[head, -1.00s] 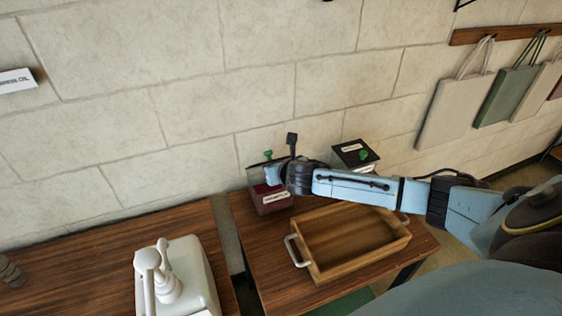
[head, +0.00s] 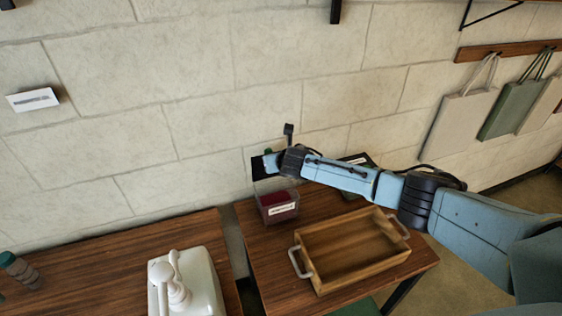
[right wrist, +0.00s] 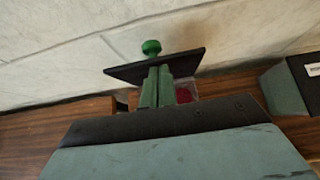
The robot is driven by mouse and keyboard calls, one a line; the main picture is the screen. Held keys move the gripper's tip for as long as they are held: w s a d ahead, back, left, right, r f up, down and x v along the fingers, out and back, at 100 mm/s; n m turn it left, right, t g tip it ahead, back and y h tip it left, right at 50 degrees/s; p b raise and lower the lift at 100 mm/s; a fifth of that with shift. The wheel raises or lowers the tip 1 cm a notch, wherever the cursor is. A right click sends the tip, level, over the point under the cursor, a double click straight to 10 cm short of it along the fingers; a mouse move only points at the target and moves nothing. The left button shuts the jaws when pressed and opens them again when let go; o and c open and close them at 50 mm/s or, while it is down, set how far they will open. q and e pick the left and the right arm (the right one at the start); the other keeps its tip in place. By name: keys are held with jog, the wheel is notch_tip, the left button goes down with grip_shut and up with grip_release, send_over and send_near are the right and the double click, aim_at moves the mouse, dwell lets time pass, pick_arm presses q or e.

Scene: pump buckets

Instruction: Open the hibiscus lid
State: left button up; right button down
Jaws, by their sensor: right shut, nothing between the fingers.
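The clear container of deep red contents (head: 278,203) stands at the back left of the right table, with a white label too small to read surely. Its dark lid (head: 259,168) is tilted up at the back, and the red contents show below it. In the right wrist view the lid (right wrist: 190,62) has a green knob (right wrist: 151,48) on its far side. My right gripper (head: 270,163) is over the container, at the lid. Its fingers (right wrist: 156,75) are together and empty, against or just in front of the lid's underside; contact is unclear. My left gripper is out of view.
A second dark-lidded container (head: 358,159) is mostly behind my right arm; it also shows in the right wrist view (right wrist: 306,75). A wooden tray (head: 312,269) with metal handles lies in front. A white pump bucket (head: 203,270) stands on the left table.

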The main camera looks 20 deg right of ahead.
jog(key=shift+w+r, duration=0.15)
dwell(0.4)
